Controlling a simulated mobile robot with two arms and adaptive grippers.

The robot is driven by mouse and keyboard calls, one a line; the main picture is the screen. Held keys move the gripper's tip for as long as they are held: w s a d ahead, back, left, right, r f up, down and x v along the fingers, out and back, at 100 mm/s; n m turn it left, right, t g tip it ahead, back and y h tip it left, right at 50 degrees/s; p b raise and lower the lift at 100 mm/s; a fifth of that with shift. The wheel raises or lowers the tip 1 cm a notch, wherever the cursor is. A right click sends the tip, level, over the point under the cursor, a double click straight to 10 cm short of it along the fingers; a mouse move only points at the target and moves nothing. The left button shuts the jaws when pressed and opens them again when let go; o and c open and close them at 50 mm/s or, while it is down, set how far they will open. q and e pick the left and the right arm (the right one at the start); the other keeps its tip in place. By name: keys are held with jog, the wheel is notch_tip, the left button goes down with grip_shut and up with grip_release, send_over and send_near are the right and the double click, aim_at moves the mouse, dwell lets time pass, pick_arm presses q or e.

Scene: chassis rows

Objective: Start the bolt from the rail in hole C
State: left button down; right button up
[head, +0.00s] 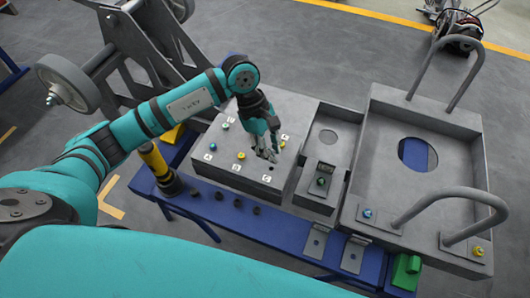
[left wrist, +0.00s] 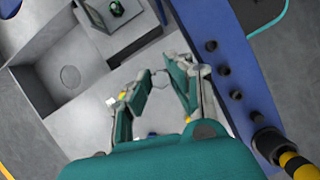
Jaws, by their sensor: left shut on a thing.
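The grey block (head: 232,178) carries lettered labels and several coloured bolts, with a blue one (head: 213,147) and a yellow one (head: 241,156) near its front. The label that reads as C (head: 267,178) is at the front right, with a dark hole near it. My left gripper (head: 267,152) is over the right part of the block, fingers pointing down. In the left wrist view its fingers (left wrist: 162,82) are closed around a small grey thing, likely the bolt, mostly hidden. Whether it touches the hole cannot be told. My right gripper is not in view.
The blue rail (head: 278,228) runs along the front with several dark knobs (head: 219,196). A yellow-and-black tool (head: 155,161) stands at its left end. Right of the block are a narrow grey tray (head: 345,140) and a large grey tray with handles (head: 455,190).

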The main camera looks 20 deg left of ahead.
pick_arm(q)
jog(key=shift+s+f, duration=0.1)
jog(key=shift+f, duration=0.45)
jog(key=shift+f+b, duration=0.5)
jog(key=n+t+p, duration=0.1)
jog(key=n+p, duration=0.1)
jog(key=n+t+p, duration=0.1)
jog(key=n+p, duration=0.4)
jog(key=p, duration=0.1)
jog(key=shift+s+d+r+t, duration=0.15)
jog(key=shift+s+r+t, duration=0.1)
jog(key=shift+t, duration=0.15)
jog(key=shift+f+n+t, duration=0.2)
jog(key=shift+n+t, duration=0.1)
jog(key=shift+n, duration=0.6)
jog(key=n+t+p, duration=0.1)
jog(key=n, duration=0.1)
jog(key=shift+n+y+p, duration=0.35)
jog(key=shift+n+y, duration=0.05)
jog(key=n, duration=0.2)
jog(key=shift+f+n+t+y+p, duration=0.1)
jog(key=shift+n+t+y+p, duration=0.3)
jog(key=shift+f+n, duration=0.1)
jog(key=shift+n, duration=0.2)
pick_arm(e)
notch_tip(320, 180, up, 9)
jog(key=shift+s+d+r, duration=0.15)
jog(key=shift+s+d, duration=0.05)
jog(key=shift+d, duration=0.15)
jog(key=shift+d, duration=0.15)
